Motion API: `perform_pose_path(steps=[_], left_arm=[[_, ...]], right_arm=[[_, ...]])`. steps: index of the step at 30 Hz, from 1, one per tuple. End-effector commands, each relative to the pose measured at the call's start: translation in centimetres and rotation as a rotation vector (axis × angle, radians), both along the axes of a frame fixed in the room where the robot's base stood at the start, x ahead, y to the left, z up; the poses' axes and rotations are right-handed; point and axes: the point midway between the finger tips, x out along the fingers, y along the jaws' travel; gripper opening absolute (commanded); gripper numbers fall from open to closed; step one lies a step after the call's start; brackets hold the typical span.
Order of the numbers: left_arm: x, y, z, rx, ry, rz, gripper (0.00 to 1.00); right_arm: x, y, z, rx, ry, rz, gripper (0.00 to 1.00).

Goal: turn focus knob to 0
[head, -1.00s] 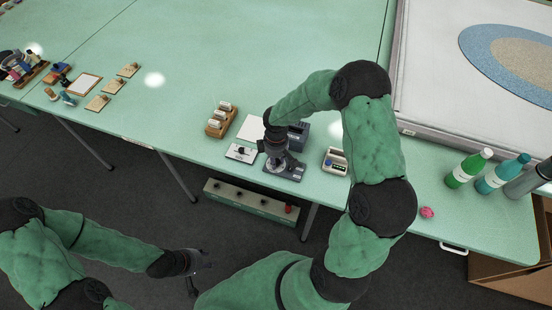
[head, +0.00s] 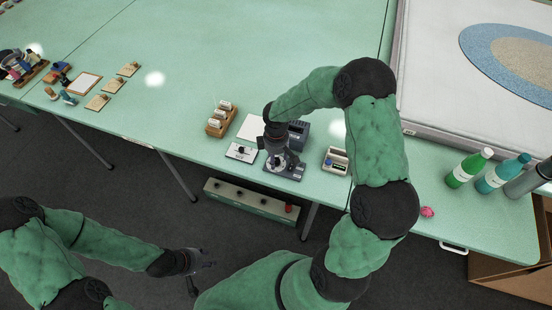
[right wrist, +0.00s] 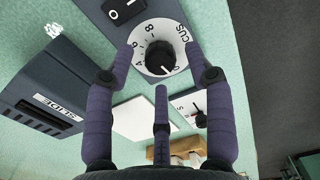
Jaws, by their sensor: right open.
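The focus knob (right wrist: 159,57) is black on a white numbered dial (right wrist: 151,33). It shows at the top middle of the right wrist view, on a dark box. Its pale pointer mark is toward the lower right, near what looks like the 0. My right gripper (head: 279,161) is open over this box in the head view. In the right wrist view its purple fingers (right wrist: 160,64) spread to the left, right and below the knob, with no clear contact. My left gripper (head: 203,273) is off the table at the lower left, with its fingers apart and empty.
A box marked SLIDE (right wrist: 42,118) and a white plate (right wrist: 143,118) lie near the knob. A second small dial unit (head: 241,152) is left of my right gripper. Bottles (head: 468,167) stand further right.

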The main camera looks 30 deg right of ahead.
Motion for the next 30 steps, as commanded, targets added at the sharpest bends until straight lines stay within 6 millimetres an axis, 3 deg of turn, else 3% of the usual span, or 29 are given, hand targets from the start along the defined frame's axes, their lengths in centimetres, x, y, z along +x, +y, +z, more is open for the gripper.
perform_pose_path(steps=[9,15,21,30], left_arm=[[0.0,0.0,0.0,0.000,0.000,0.000,0.40],[0.0,0.0,0.0,0.000,0.000,0.000,0.40],[0.0,0.0,0.0,0.000,0.000,0.000,0.40],[0.0,0.0,0.0,0.000,0.000,0.000,0.40]], right_arm=[[0.1,0.0,6.4,0.000,-0.006,0.001,0.54],[0.1,0.0,9.2,0.000,-0.003,0.001,0.54],[0.0,0.1,10.3,0.001,0.000,0.003,0.54],[0.0,0.1,10.3,0.001,0.000,0.002,0.54]])
